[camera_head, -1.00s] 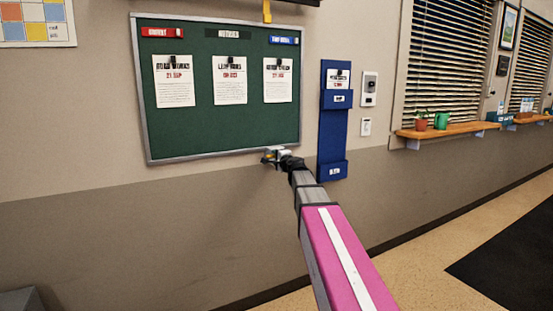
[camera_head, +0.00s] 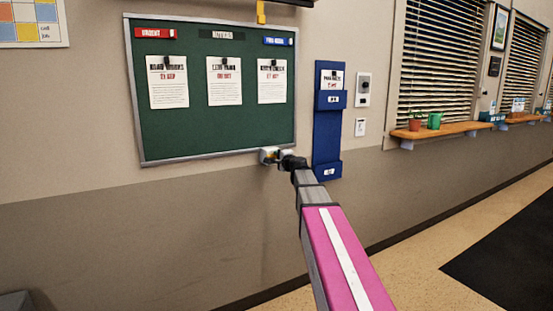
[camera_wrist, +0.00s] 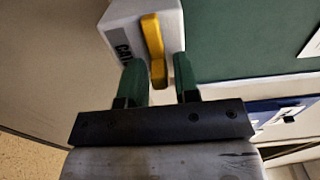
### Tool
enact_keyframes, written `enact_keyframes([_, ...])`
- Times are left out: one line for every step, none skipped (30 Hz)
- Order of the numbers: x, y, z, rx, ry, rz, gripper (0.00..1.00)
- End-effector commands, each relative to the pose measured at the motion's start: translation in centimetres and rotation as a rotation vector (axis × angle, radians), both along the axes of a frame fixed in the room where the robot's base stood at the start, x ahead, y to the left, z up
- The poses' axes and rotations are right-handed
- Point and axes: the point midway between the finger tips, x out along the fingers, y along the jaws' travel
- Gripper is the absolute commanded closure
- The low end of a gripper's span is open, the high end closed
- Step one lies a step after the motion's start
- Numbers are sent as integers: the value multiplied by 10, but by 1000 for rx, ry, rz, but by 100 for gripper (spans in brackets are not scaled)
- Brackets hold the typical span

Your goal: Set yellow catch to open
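The yellow catch (camera_wrist: 152,42) is a narrow yellow lever on a pale grey box (camera_wrist: 113,30) with a partly hidden dark label. In the head view the box (camera_head: 267,155) is small, at the bottom edge of the green board, toward its right. My gripper (camera_wrist: 159,75) is open, with its two green fingers apart. The lever's near end reaches between the fingertips, with a gap seen on each side. I cannot tell whether either finger touches the lever or box. In the head view my gripper (camera_head: 284,157) is right beside the box.
The green notice board (camera_head: 200,128) carries several papers and coloured labels. A blue wall holder (camera_head: 327,135) hangs close to the right of my gripper. A switch panel (camera_head: 363,90) and a window shelf (camera_head: 455,130) are further right. The wall below is bare.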

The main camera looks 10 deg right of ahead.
Motion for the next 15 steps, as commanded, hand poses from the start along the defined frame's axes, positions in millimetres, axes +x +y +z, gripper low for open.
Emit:
enact_keyframes([0,0,0,0,0,1,61])
enact_keyframes([0,0,0,0,0,1,61])
enact_keyframes([0,0,0,0,0,1,61])
enact_keyframes([0,1,0,0,0,2,61])
enact_keyframes([0,1,0,0,0,2,61])
enact_keyframes([0,1,0,0,0,2,61])
enact_keyframes([0,1,0,0,0,2,61])
enact_keyframes([0,1,0,0,0,3,61])
enact_keyframes([-1,1,0,0,0,3,61])
enact_keyframes([-1,1,0,0,0,3,61])
enact_keyframes([-2,1,0,0,0,3,61])
enact_keyframes([-4,0,0,0,0,3,61])
enact_keyframes([-5,0,0,0,0,3,61])
enact_keyframes([-8,-1,0,0,0,3,61])
enact_keyframes([-11,-2,0,0,0,3,61])
